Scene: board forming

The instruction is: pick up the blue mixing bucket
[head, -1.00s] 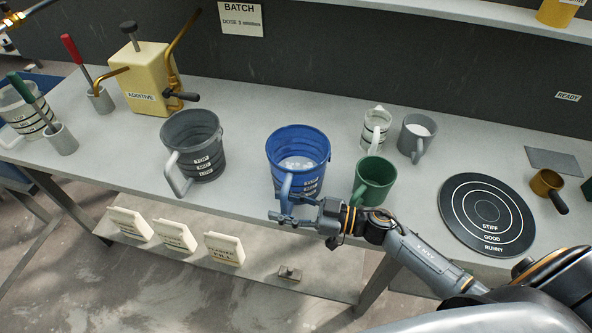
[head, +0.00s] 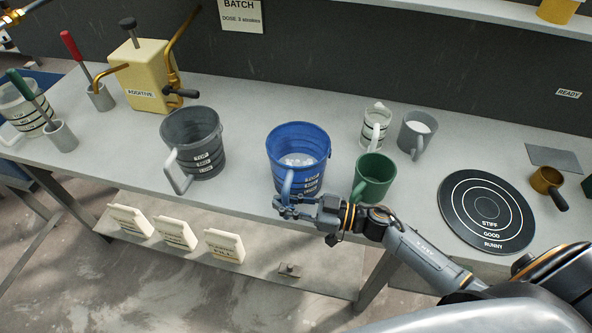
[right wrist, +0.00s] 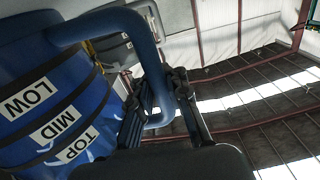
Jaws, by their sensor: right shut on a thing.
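The blue mixing bucket (head: 297,150) stands on the bench, upright, with white material inside. Its handle faces the front edge. My right gripper (head: 287,199) is at that handle, and in the right wrist view its fingers (right wrist: 160,98) are shut on the blue handle (right wrist: 140,45). The bucket's wall (right wrist: 55,115) with LOW, MID and TOP labels also shows there. In the head view the gripper hides the lower handle. My left gripper is not in view.
A green mug (head: 374,178) stands close to the right of the bucket, near my right wrist. A grey bucket (head: 193,140) stands to the left. A white jug (head: 376,128) and a grey mug (head: 416,132) stand behind. A round black board (head: 487,212) lies at right.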

